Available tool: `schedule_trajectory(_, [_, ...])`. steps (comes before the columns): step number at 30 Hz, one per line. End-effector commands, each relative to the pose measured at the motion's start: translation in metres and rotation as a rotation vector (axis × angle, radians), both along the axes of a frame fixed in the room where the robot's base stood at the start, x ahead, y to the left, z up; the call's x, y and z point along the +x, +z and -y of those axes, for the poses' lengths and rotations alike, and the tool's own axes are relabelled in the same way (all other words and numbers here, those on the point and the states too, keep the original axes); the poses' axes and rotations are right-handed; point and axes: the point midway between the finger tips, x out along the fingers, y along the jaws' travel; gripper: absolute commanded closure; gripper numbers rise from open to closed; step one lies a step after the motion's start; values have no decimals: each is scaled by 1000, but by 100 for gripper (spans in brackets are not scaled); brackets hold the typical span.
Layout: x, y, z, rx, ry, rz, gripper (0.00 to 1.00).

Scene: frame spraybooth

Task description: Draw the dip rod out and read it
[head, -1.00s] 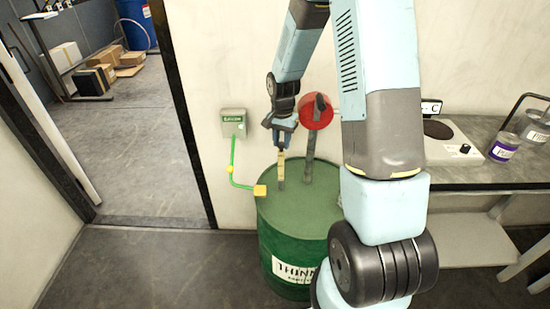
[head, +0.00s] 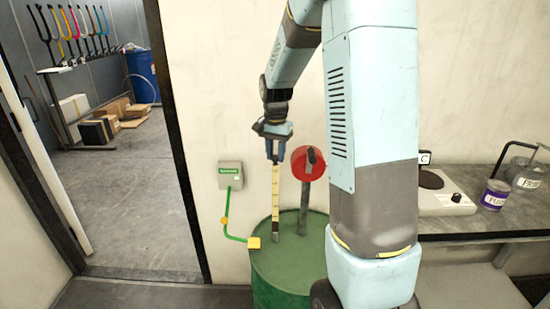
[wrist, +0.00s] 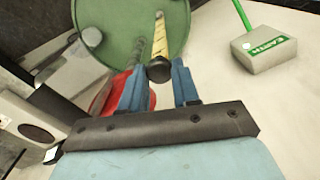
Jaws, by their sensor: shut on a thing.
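The dip rod (head: 275,195) is a thin, pale yellow strip with dark marks along it and a darker lower part. It hangs upright from my gripper (head: 274,153) above the green drum (head: 282,272). Its lower part reaches the drum top; I cannot tell whether the tip is clear of the opening. In the wrist view my gripper (wrist: 158,82) is shut on the rod's dark knob, and the yellow rod (wrist: 159,38) runs away toward the drum top (wrist: 118,25).
A red round part on a grey pipe (head: 308,163) rises from the drum, right of the rod. A bench (head: 470,228) with a purple-labelled can (head: 495,194) stands right.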

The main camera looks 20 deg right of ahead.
Motion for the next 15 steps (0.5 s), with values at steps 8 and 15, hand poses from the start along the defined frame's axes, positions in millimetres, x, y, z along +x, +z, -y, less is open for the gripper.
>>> schedule_trajectory(8, [3, 1, -6, 3, 9, 7, 66])
schedule_trajectory(15, [2, 0, -5, 1, 7, 4, 44])
